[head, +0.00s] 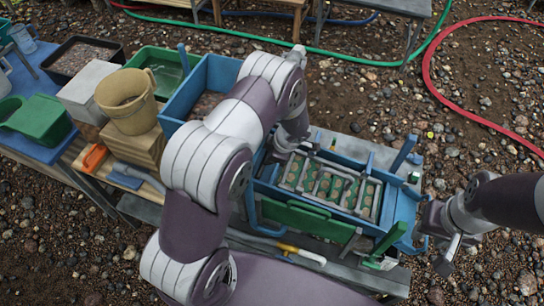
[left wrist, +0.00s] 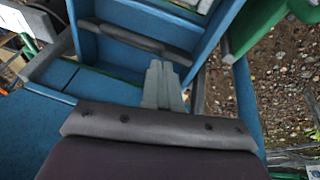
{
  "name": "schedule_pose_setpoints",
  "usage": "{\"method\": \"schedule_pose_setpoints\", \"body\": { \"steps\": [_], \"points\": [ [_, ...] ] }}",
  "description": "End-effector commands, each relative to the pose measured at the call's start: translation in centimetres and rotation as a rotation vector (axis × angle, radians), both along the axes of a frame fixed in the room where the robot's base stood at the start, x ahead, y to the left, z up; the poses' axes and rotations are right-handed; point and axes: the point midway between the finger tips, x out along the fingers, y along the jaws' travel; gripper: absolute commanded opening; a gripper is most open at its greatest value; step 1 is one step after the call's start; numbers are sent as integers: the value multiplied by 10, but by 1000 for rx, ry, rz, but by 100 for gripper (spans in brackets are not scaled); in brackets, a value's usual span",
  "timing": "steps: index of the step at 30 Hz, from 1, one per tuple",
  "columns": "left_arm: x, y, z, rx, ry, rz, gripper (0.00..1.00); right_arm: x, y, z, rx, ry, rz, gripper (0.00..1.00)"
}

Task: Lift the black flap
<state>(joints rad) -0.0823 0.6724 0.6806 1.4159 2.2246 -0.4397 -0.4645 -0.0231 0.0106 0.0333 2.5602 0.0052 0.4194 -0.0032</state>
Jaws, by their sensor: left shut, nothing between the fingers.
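A dark, nearly black strip that looks like the flap (left wrist: 130,38) runs across the inside of the blue box (left wrist: 100,52) in the left wrist view. My left gripper (left wrist: 164,72) is shut and empty, its pale fingertips close to the strip's right part; I cannot tell whether they touch. In the head view my left arm hides the flap and most of that gripper. The blue sluice (head: 395,235) holds a ribbed tray (head: 330,188). My right gripper (head: 437,238) is open and empty beside the sluice's right end.
A green panel (head: 295,217) lies along the sluice's near side. A red hose (head: 435,85) and a green hose (head: 345,55) cross the open gravel behind.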

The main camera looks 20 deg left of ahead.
Motion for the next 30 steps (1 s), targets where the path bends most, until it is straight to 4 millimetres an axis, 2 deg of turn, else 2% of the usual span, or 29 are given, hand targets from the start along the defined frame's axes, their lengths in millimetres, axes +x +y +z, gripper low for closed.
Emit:
{"method": "schedule_pose_setpoints", "body": {
  "steps": [3,7,30],
  "points": [
    [2,4,-12,0,0,-1,0,0,0,1,0,0,0,38],
    [2,6,-18,-1,-1,-1,0,0,0,1,0,0,0,38],
    [3,2,-22,69,3,-2,0,0,0,-7,0,0,0,38]
  ]
}}
